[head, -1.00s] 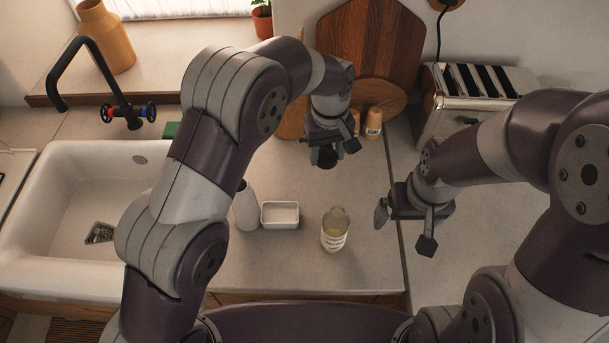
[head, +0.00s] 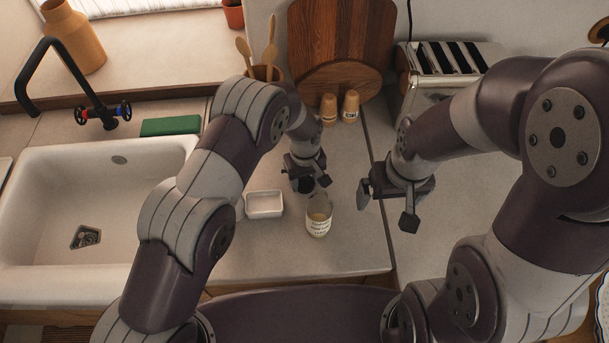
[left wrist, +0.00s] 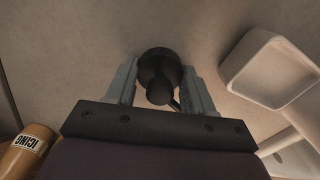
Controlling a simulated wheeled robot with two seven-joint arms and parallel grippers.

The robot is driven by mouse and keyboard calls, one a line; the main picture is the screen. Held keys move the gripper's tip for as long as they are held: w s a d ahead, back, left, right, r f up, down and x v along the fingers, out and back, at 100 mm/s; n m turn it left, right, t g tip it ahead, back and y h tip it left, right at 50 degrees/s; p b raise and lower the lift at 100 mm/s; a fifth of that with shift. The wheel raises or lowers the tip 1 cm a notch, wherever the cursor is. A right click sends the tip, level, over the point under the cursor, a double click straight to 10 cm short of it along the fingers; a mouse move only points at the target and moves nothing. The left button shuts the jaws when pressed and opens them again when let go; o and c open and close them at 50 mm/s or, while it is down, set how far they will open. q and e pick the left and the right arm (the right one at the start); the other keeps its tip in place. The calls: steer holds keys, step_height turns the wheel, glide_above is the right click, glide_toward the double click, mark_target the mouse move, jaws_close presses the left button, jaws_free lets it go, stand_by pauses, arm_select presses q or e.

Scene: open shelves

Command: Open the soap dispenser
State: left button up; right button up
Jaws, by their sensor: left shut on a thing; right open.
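The soap dispenser (head: 318,222) is a clear glass bottle with a white label and yellowish contents, standing upright on the counter in the head view. No pump shows on its top. My left gripper (head: 304,183) is just behind and left of the bottle. It is shut on a dark round-topped part that looks like the pump top (left wrist: 159,66), seen between the fingers in the left wrist view. Whether this part touches the bottle cannot be told. My right gripper (head: 386,205) is open and empty, to the right of the bottle.
A white dish (head: 264,205) stands left of the bottle, near my left arm. Two small jars (head: 350,106) and cutting boards (head: 345,45) are behind. A toaster (head: 450,65) is at the back right, a sink (head: 95,165) at the left. The counter in front of the bottle is clear.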

arm_select(q)
steer(key=shift+s+f, duration=0.1)
steer(key=shift+f, duration=0.1)
steer(key=o, duration=1.2)
steer(key=shift+c, duration=0.2)
steer(key=shift+r, duration=0.2)
step_height(320, 180, up, 12)
steer(key=b, duration=0.3)
steer(key=shift+f+b, duration=0.25)
steer(key=shift+b, duration=0.15)
steer(key=shift+r, duration=0.3)
